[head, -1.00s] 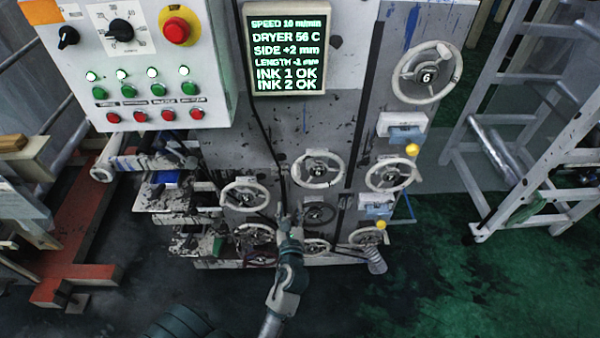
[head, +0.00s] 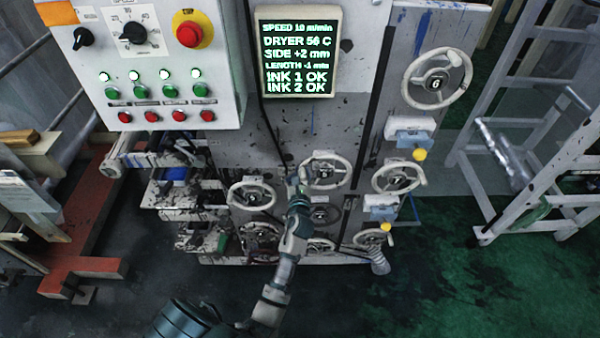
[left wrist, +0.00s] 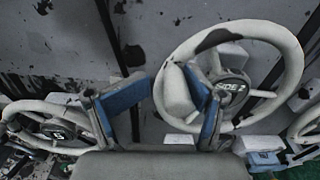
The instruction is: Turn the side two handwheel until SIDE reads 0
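The side two handwheel (head: 345,183) is a pale, scuffed ring on the grey panel below the display. In the left wrist view its hub, labelled SIDE 2 (left wrist: 232,88), and rim fill the upper right. A pale rounded grip (left wrist: 177,92) shows at its left rim. My left gripper (head: 296,178) is at the wheel's left edge. Its blue-padded fingers (left wrist: 160,85) are apart, with the grip between them, close to the right finger; I cannot tell whether they touch. The display (head: 297,52) reads SIDE +2 mm. My right gripper is not in view.
Other handwheels sit close by: one at the left (head: 251,195), wheel 7 (head: 399,190) at the right and wheel 6 (head: 437,86) above. A control box (head: 155,75) juts out at upper left. A white ladder frame (head: 490,150) stands at the right.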

